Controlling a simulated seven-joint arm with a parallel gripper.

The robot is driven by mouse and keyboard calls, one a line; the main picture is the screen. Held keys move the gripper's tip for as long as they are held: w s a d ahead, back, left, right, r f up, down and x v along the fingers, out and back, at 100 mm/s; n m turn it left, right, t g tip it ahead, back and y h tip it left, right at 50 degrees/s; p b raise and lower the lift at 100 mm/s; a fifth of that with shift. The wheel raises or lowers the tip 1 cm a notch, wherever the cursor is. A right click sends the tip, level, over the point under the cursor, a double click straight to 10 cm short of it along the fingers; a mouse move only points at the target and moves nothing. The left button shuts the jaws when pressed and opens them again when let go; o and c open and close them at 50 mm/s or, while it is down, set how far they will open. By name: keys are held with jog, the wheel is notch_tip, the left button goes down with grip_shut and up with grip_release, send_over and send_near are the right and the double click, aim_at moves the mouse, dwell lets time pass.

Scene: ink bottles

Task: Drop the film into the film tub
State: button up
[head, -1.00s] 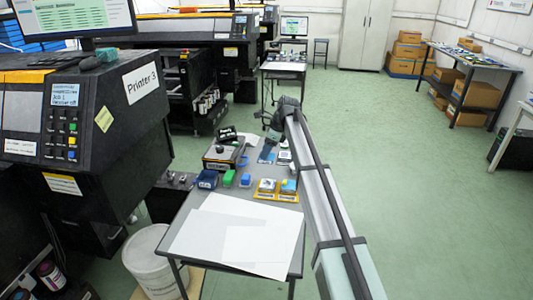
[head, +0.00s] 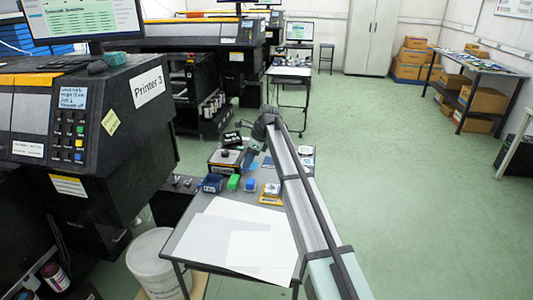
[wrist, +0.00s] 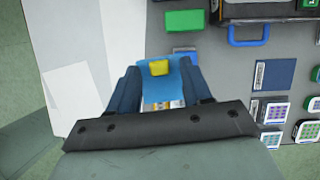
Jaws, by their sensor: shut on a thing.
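A blue film (wrist: 180,75) with a yellow patch (wrist: 159,68) hangs between the fingers of my gripper (wrist: 160,87) in the wrist view. My gripper is shut on it. In the head view my gripper (head: 251,156) is over the far part of the grey table, and the film is mostly hidden or too small to tell apart. A white tub (head: 152,262) stands on the floor left of the table's near end, well away from my gripper. It looks like the film tub; its label is too small to read.
White sheets (head: 235,240) cover the near end of the table. Printer 3 (head: 130,100) rises at the left. Open floor lies to the right.

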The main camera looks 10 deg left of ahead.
jog(key=shift+n+g, duration=0.3)
jog(key=shift+n, duration=0.3)
jog(key=a+f, duration=0.2)
jog(key=a, duration=0.3)
jog(key=s+a+f, duration=0.1)
jog(key=a+f, duration=0.1)
jog(key=a, duration=0.3)
jog(key=s+a+f, duration=0.1)
jog(key=a+f, duration=0.2)
jog(key=a, duration=0.3)
jog(key=shift+s, duration=0.1)
jog(key=w, duration=0.1)
jog(key=w+a+m, duration=0.1)
jog(key=w+m+t, duration=0.1)
jog(key=shift+w+a+f, duration=0.2)
jog(key=shift+w+a, duration=0.1)
jog(key=shift+w, duration=0.1)
jog(key=shift+f, duration=0.1)
jog(key=shift+f, duration=1.8)
